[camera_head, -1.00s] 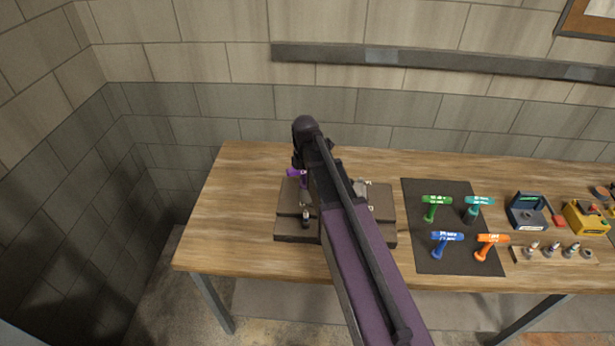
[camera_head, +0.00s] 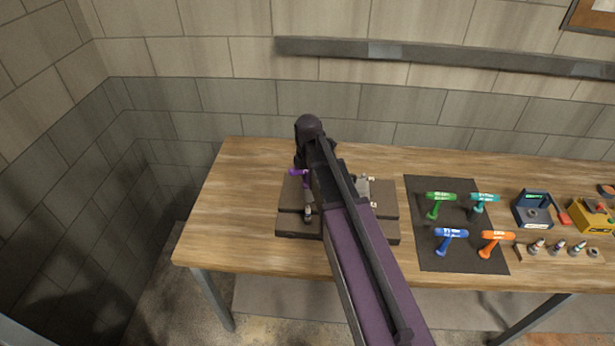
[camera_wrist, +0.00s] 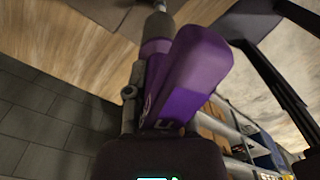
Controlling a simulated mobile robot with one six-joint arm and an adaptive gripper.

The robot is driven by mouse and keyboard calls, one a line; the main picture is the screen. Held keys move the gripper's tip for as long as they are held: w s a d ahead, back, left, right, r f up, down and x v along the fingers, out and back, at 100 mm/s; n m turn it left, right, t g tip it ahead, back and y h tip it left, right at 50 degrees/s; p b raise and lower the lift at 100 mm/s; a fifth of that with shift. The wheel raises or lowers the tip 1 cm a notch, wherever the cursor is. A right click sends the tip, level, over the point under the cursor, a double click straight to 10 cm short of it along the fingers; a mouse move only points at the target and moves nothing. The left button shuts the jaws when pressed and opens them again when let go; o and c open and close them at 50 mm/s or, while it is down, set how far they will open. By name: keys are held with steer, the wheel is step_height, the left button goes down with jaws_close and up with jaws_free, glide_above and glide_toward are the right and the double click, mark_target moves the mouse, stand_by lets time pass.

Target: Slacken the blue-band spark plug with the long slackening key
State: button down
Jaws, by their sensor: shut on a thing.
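My gripper (camera_wrist: 170,120) is shut on a purple T-handled key (camera_wrist: 196,72), whose grip fills the middle of the wrist view. The key also shows in the head view (camera_head: 297,172), left of my arm, above the engine block (camera_head: 290,221). Its grey shank points to the top of the wrist view; its far end is cut off there. One plug (camera_head: 308,213) stands upright at the block's front left; I cannot make out a blue band. My arm covers the block's middle, and the key's contact with any plug is hidden.
A holder (camera_head: 525,251) with plugs, a blue box (camera_head: 532,211) and a yellow box (camera_head: 590,215) lie farther right. The table's left end is clear.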

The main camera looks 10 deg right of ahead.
mark_target(308, 206)
steer(key=shift+f+b, duration=4.9)
steer(key=shift+f, duration=0.2)
steer(key=shift+f, duration=0.25)
steer(key=shift+s+b, duration=0.25)
steer(key=shift+b, duration=0.1)
steer(key=shift+w, duration=0.2)
steer(key=n, duration=1.1)
steer(key=shift+r, duration=0.1)
stand_by(0.5)
